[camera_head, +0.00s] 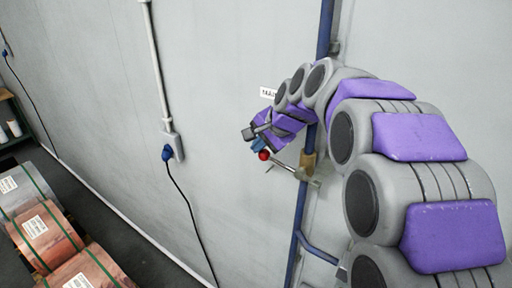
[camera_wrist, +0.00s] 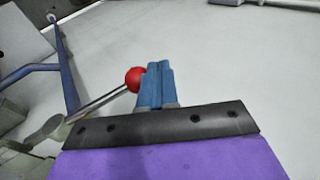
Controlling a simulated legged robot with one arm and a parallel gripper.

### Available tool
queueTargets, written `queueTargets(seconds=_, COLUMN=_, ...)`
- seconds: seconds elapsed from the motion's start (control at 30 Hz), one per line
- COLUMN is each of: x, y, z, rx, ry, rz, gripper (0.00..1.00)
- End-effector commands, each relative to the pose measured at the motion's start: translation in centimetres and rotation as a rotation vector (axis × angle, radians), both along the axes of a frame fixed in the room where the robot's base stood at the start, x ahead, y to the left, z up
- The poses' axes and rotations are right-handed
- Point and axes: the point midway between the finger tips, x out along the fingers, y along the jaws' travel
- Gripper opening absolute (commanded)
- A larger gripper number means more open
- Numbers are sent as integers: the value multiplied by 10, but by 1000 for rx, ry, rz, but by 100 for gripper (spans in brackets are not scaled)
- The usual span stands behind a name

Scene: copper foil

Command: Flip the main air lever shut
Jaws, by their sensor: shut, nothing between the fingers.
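The main air lever (camera_head: 284,166) is a metal rod with a red ball knob (camera_head: 264,155), joined to a brass-coloured valve (camera_head: 308,160) on a blue wall pipe. In the head view it points left and slightly up from the valve. My gripper (camera_head: 258,146) is shut and empty, with its blue fingers right at the knob. In the wrist view the red knob (camera_wrist: 135,79) is just left of the closed fingers (camera_wrist: 154,84), touching or nearly touching them. The rod (camera_wrist: 98,104) runs down-left from the knob. The valve body is partly hidden in the wrist view.
The blue pipe (camera_head: 297,222) runs up the grey wall, with a branch near the bottom. A white label (camera_head: 268,92) is partly hidden behind my arm. A socket box (camera_head: 173,146) with a blue plug and hanging cable is to the left. Copper rolls (camera_head: 47,235) lie at lower left.

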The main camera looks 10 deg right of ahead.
Motion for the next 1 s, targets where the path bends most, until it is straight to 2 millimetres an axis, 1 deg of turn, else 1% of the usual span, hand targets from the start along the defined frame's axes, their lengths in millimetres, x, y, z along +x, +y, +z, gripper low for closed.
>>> queueTargets(seconds=0.4, x=-42, y=-31, z=75, rx=-2, ry=-10, rz=-3, gripper=0)
queueTargets(seconds=0.6, x=-61, y=-44, z=107, rx=-1, ry=-10, rz=-2, gripper=0)
queueTargets(seconds=0.8, x=-70, y=-51, z=122, rx=0, ry=-5, rz=-2, gripper=0)
queueTargets(seconds=1.0, x=-74, y=-53, z=127, rx=-1, ry=-4, rz=-1, gripper=0)
